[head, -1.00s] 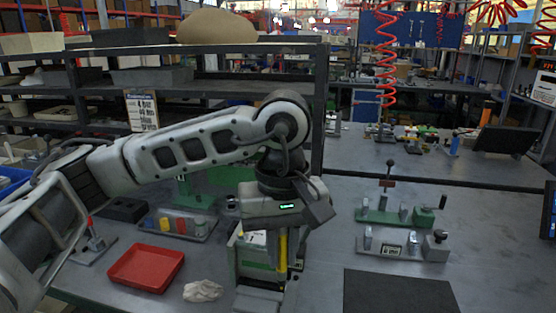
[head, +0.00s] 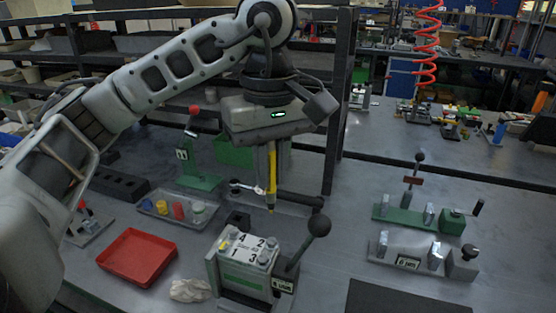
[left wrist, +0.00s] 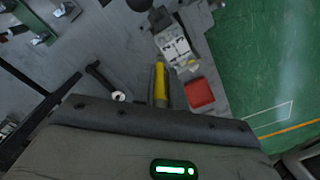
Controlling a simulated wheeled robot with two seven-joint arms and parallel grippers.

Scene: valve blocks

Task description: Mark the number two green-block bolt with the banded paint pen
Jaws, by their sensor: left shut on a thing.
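My left gripper (head: 270,155) is shut on a yellow paint pen (head: 272,180), which hangs tip down. In the left wrist view the pen (left wrist: 161,85) shows between the fingers. Its bands are too small to make out. The green valve block (head: 244,282) stands below, with a white top plate (head: 246,249) numbered 4, 2, 1 and 3. The number two bolt (head: 271,243) is at the plate's back right corner. The pen tip is above the back right of the plate, apart from it. My right gripper is not in view.
A red tray (head: 141,257), a white rag (head: 190,290) and a tray of coloured pieces (head: 160,210) lie left. Clamp fixtures (head: 420,215) stand right. Shelving (head: 338,120) is behind the arm.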

